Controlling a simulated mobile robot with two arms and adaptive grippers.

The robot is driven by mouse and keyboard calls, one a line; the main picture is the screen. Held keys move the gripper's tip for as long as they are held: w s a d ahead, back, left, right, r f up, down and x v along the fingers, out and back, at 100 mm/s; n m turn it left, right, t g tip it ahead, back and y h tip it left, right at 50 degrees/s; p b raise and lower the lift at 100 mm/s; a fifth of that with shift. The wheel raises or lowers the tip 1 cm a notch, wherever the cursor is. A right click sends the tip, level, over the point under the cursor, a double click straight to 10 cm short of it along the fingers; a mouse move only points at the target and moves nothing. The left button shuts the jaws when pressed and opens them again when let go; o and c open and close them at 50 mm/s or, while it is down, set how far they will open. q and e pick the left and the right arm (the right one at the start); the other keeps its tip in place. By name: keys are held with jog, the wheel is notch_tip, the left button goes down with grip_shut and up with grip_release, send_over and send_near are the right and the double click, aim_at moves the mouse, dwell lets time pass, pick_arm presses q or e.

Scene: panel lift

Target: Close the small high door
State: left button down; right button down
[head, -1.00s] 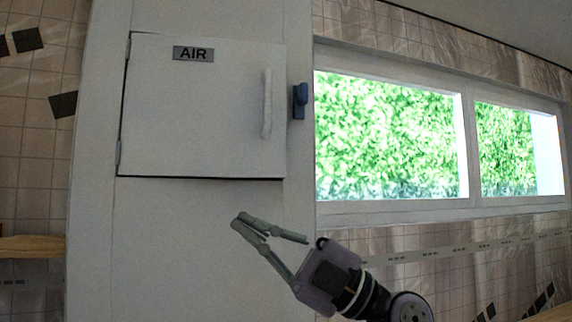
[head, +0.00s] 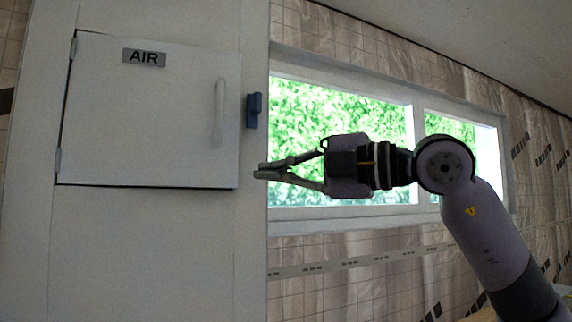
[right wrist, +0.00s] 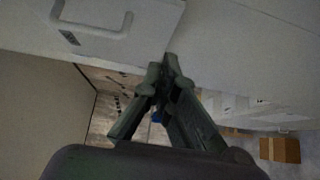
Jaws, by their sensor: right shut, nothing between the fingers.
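The small high door (head: 150,120) is a white panel with an AIR label (head: 144,57), hinges on its left side and an upright handle (head: 220,112) near its right edge. A dark line runs along its lower edge. It lies flat or nearly flat against the white wall; I cannot tell whether a small gap is left. A blue latch (head: 253,110) sits just right of the door. My right gripper (head: 263,171) is shut and empty, pointing left, below the latch and right of the door's lower right corner. Its fingers (right wrist: 168,75) also show in the right wrist view. My left gripper is out of view.
A window (head: 345,125) lies behind my right gripper, over a tiled wall (head: 330,255). The white wall (head: 150,250) below the door is bare. In the right wrist view, a white panel with a handle (right wrist: 92,25) shows at upper left and a brown box (right wrist: 279,150) at lower right.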

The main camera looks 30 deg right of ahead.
jog(key=w+a+p, duration=0.1)
jog(key=w, duration=0.1)
jog(key=w+a+p, duration=0.1)
jog(key=w, duration=0.2)
jog(key=w+a+p, duration=0.1)
jog(key=w, duration=0.2)
jog(key=shift+w+a+p, duration=0.2)
jog(key=shift+p, duration=0.15)
jog(key=shift+a, duration=0.1)
jog(key=shift+w, duration=0.1)
